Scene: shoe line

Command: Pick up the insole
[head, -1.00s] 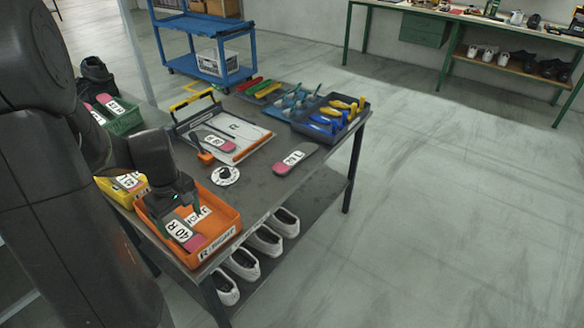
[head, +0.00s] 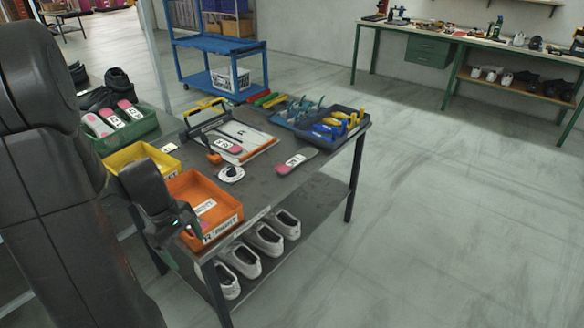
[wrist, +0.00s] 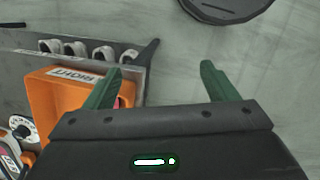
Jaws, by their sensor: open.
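My gripper (head: 180,228) is open and empty at the near left corner of the orange bin (head: 213,183). In the wrist view, my gripper (wrist: 163,68) has its left finger over the bin's edge and its right finger over bare floor. An insole in the orange bin shows only in part, as a white label (head: 205,207); my gripper hides the rest. A labelled grey and pink insole (head: 296,161) lies on the bare tabletop. Another insole (head: 228,146) lies on the framed board. Several pink-heeled insoles (head: 112,119) lie in the green bin.
The yellow bin (head: 128,156) stands between the green bin (head: 140,127) and the orange one. A white dial (head: 231,174) and a tool tray (head: 322,133) are on the table. White shoes (head: 244,260) stand on the lower shelf. The floor to the right is clear.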

